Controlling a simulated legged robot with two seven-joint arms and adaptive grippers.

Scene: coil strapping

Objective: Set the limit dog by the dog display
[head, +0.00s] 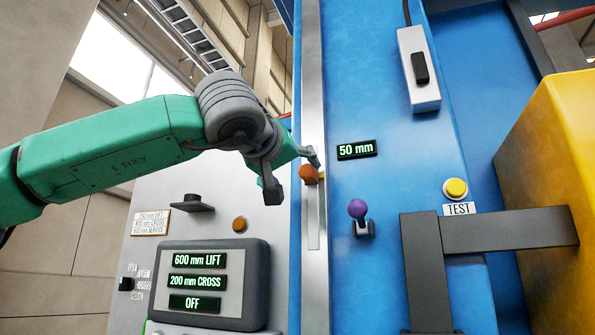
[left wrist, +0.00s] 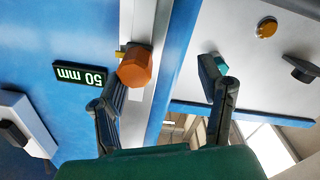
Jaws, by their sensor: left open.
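The limit dog is an orange knob (head: 308,174) with a small yellow pointer, on a slotted metal rail (head: 313,225) on the blue column. The dog display (head: 357,149) reads 50 mm, just right of and slightly above the knob. My left gripper (head: 294,178) is open at the knob, one finger on its left and lower, the other by its top. In the left wrist view the knob (left wrist: 135,66) lies between the spread fingers, nearer the left finger; contact cannot be told. The display (left wrist: 80,75) appears upside down there. My right gripper is in neither view.
A purple-knobbed lever (head: 358,209) stands right of the rail. A yellow TEST button (head: 455,189), a grey switch box (head: 419,70) and a dark bracket (head: 500,235) are farther right. A panel (head: 208,283) at lower left reads 600 mm LIFT, 200 mm CROSS, OFF.

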